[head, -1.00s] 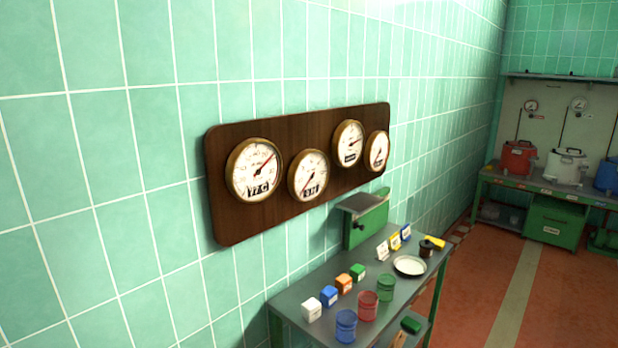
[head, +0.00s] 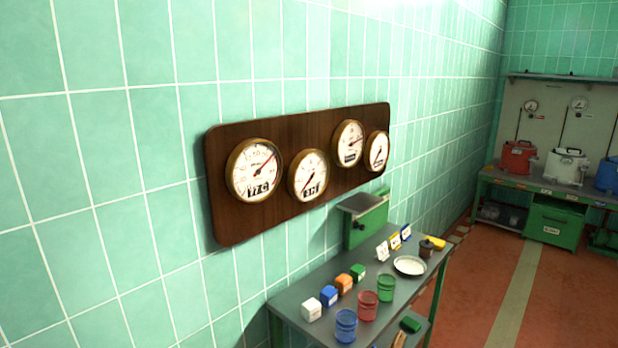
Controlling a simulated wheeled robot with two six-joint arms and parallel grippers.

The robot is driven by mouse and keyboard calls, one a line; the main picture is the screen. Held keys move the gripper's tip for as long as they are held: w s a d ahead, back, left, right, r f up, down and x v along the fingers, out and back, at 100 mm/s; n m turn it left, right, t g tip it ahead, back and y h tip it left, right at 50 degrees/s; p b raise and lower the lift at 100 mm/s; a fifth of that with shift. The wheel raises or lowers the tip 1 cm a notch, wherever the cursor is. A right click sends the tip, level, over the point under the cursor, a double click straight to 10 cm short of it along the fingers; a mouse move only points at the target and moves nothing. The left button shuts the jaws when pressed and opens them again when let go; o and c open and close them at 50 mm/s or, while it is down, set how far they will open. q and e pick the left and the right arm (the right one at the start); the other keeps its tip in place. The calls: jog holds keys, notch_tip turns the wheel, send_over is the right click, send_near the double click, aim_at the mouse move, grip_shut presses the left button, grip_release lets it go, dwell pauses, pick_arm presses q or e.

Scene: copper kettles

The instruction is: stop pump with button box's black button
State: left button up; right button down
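No button box with a black button can be made out in the head view. A wooden board (head: 228,215) with several round brass-rimmed gauges hangs on the tiled wall. The leftmost gauge (head: 254,170) reads about 77 C. Neither of my grippers is in view.
The table holds small coloured blocks (head: 328,295), a blue cup (head: 346,325), a red cup (head: 367,306), a green cup (head: 386,288) and a white plate (head: 409,265). A far bench (head: 545,188) carries coloured kettles. The red floor (head: 480,270) between is clear.

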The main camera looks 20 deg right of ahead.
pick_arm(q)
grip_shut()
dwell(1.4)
